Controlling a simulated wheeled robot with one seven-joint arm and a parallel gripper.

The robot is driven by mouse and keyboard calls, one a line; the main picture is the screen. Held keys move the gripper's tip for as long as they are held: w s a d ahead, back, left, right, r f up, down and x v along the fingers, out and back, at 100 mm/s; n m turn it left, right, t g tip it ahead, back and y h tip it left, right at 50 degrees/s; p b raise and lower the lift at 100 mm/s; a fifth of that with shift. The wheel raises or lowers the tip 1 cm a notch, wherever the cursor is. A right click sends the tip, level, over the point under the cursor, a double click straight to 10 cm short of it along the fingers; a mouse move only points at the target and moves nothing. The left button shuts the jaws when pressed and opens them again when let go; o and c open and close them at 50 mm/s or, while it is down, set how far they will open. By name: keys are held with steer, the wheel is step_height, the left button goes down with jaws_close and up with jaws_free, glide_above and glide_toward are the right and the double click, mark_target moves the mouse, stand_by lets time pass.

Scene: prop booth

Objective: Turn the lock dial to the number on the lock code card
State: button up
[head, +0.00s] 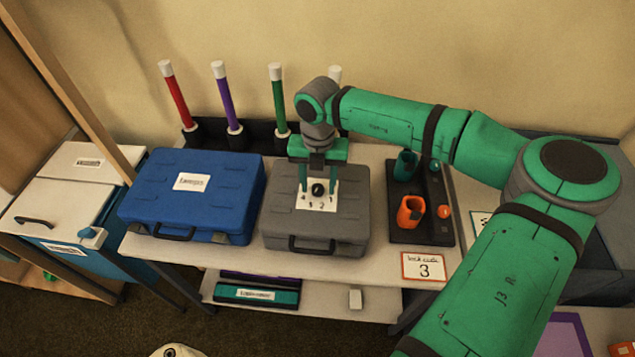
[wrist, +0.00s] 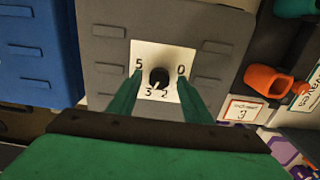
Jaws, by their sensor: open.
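The lock dial (head: 318,190) is a small black knob on a white number plate on top of the grey case (head: 312,242). In the wrist view the dial (wrist: 159,77) sits on the plate (wrist: 160,50), where 5, 3, 2 and 0 can be read. A small light mark shows on the dial's lower side, toward 3 and 2; its exact number is unclear. The lock code card (head: 424,268) reads 3 and lies at the table's front right. My gripper (head: 318,184) points down over the plate, open, one finger on each side of the dial. Contact cannot be told.
A blue case (head: 190,188) stands left of the grey one. A dark tray (head: 421,205) with orange and green holders is on the right. Several coloured tubes (head: 225,97) stand upright behind. A shelf (head: 330,299) below holds binders.

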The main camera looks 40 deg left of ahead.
mark_target(317, 188)
step_height(317, 188, up, 11)
steer(key=shift+f, duration=0.2)
steer(key=shift+a, duration=0.1)
stand_by(0.5)
